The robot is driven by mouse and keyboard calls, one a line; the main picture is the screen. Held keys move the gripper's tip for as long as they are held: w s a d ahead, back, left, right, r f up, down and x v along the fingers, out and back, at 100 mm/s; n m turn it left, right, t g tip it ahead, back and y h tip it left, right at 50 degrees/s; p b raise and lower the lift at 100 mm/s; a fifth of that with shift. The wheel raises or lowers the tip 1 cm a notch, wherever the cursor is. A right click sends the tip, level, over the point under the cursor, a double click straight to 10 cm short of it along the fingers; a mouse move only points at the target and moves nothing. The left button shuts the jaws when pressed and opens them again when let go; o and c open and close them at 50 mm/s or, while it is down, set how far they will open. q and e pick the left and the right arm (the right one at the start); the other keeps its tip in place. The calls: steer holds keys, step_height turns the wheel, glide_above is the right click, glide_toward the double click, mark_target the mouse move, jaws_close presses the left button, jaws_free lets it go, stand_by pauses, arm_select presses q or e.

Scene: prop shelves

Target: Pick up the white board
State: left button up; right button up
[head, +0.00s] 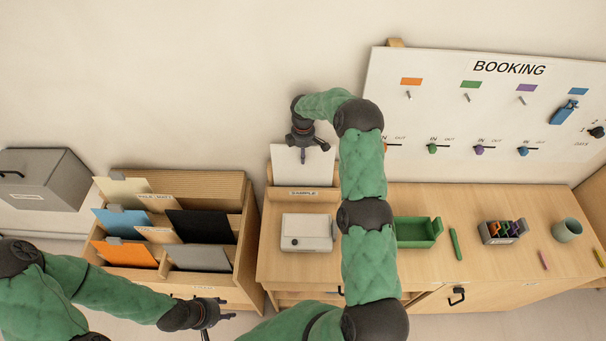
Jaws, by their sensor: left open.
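A white board (290,172) stands upright in a wooden holder (303,199) labelled SAMPLE. My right gripper (308,150) is at the board's top edge and overlaps it in the picture. I cannot tell whether its fingers touch or grip the board. My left gripper (218,312) is open and empty, low in front of the wooden rack, well away from the white board.
The wooden rack (244,255) holds cream, blue, orange, black and grey boards. A grey box (45,178) is at left. A white device (306,232), green tray (414,232), marker holder (502,231) and cup (567,230) stand on the counter under the BOOKING panel (430,80).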

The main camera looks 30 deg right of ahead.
jaws_close()
steer(key=shift+r, duration=0.2)
